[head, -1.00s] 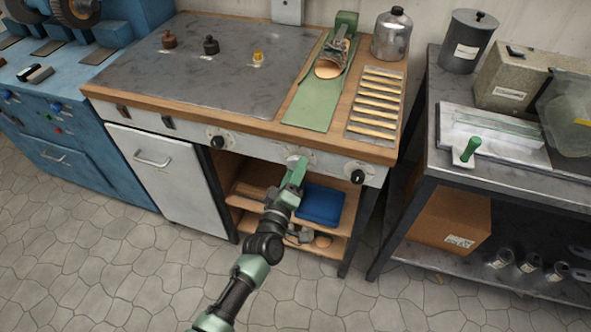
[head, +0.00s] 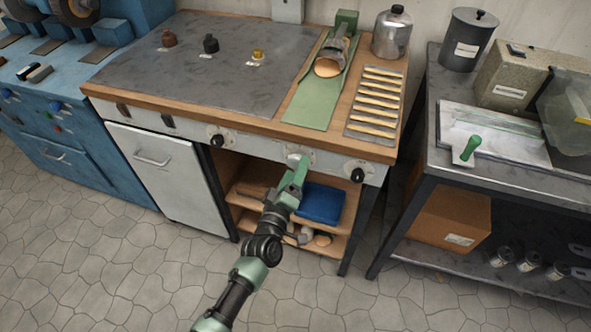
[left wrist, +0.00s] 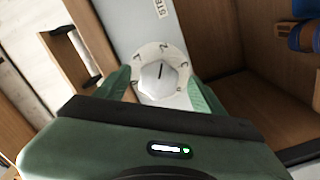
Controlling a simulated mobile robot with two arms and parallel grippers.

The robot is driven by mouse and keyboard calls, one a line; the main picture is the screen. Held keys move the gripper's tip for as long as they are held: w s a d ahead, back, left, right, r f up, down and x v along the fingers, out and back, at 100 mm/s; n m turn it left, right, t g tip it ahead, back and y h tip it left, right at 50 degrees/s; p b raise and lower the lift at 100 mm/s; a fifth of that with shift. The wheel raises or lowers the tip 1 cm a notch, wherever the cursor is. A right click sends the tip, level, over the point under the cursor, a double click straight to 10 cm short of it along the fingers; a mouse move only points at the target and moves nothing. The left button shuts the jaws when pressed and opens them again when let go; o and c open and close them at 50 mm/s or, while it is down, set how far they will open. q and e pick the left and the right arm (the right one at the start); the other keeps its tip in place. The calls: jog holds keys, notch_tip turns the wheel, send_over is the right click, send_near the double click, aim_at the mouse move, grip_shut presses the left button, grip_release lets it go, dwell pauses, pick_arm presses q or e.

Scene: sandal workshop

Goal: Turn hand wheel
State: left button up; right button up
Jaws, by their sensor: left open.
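A pale faceted knob (left wrist: 160,80), the round hand control here, sits on a white dial with marks around it, on the bench's front panel. A dark line on the knob points up and slightly right in the left wrist view. My left gripper (left wrist: 160,88) is open, with one green finger on each side of the knob. I cannot tell whether the fingers touch it. In the head view my left gripper (head: 301,164) is at the front panel, and the knob (head: 293,157) is partly hidden by it. My right gripper is not in view.
Black knobs sit on the same panel to the left (head: 217,140) and right (head: 357,175). The wooden bench edge (head: 250,126) juts above the gripper. An open shelf with a blue folded cloth (head: 321,203) is below. A dark metal table (head: 430,140) stands at right.

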pick_arm(q)
jog(key=v, duration=0.7)
dwell(0.3)
jog(key=s+a+f+m+g+y, duration=0.1)
jog(key=s+a+f+m+g, duration=0.15)
jog(key=s+f, duration=0.6)
jog(key=s+a+f+m+g+y, duration=0.1)
jog(key=s+a+f+m+g, duration=0.2)
jog(key=f, duration=1)
jog(key=s+a+f+m+g+y, duration=0.1)
jog(key=s+a+f+g, duration=0.4)
jog(key=f, duration=0.6)
jog(key=s+a+f+m+g+y, duration=0.1)
jog(key=s+a+f+g, duration=0.1)
jog(key=s, duration=0.7)
jog(key=s+a+f+m+g, duration=0.1)
jog(key=s+a+f+m, duration=0.1)
jog(key=s+a+f, duration=0.3)
jog(key=s+a+f+m+g+y, duration=0.1)
jog(key=s+f, duration=0.4)
jog(key=s, duration=0.8)
jog(key=a+g, duration=0.1)
jog(key=a, duration=0.1)
jog(key=shift+s+a+f+g+y, duration=0.3)
jog(key=shift+s+f+g, duration=0.05)
